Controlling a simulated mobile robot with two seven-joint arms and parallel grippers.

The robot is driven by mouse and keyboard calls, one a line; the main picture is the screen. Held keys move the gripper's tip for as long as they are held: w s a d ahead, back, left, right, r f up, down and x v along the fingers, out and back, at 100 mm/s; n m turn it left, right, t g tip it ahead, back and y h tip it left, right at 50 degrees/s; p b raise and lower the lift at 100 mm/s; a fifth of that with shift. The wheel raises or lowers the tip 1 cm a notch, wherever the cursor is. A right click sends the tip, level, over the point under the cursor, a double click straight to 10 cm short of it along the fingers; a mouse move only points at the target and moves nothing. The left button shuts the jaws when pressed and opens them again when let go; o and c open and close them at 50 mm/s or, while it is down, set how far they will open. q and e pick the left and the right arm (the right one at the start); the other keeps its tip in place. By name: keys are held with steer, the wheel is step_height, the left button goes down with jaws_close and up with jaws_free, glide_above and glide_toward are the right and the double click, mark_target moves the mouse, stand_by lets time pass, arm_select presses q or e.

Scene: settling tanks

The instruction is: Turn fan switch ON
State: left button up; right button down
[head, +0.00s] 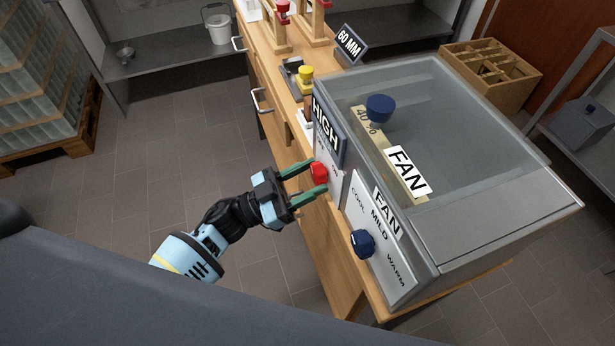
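A red switch knob (319,173) sits on a white plate on the front of the glass-topped metal box, under a dark "HIGH" sign (328,127). Small lettering beside the knob is partly hidden and hard to read. My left gripper (319,176) has its green fingers spread, one above and one below the red knob, with the tips close to the plate. I cannot tell whether a finger touches the knob. A dark blue knob (362,243) is on the "FAN" plate (387,225) marked COOL, MILD, WARM. My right gripper is not in view.
The metal box (500,215) with its glass top stands on a wooden bench (345,275). A blue knob (379,108) and another "FAN" label (407,172) show on or through the glass. A yellow-topped item (305,78) stands behind. Tiled floor lies open at left.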

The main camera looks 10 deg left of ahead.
arm_select(q)
steer(key=c, duration=0.6)
steer(key=shift+o, duration=0.2)
steer(key=shift+m+g, duration=0.3)
steer(key=shift+m, duration=0.3)
steer(key=shift+a+m+h, duration=0.1)
steer(key=shift+m+h, duration=0.2)
steer(key=shift+m, duration=0.1)
steer(key=m+g, duration=0.1)
steer(key=m, duration=0.2)
steer(key=m+g+b, duration=0.1)
steer(key=m+g, duration=0.1)
steer(key=m, duration=0.1)
steer(key=shift+w+a+h, duration=0.1)
steer(key=shift+w+h, duration=0.1)
steer(key=shift+h, duration=0.2)
steer(key=m+g, duration=0.1)
steer(key=m, duration=0.1)
steer(key=m+g, duration=0.1)
steer(key=m, duration=0.1)
steer(key=shift+w+a+r+m+g+b, duration=0.1)
steer(key=shift+r+m+g+b, duration=0.1)
steer(key=shift+m+g+b, duration=0.15)
steer(key=m+g, duration=0.1)
steer(key=m, duration=0.1)
steer(key=m+g+y, duration=0.1)
steer(key=m, duration=0.2)
steer(key=shift+w+r, duration=0.1)
steer(key=shift+r, duration=0.1)
steer(key=shift+m, duration=0.45)
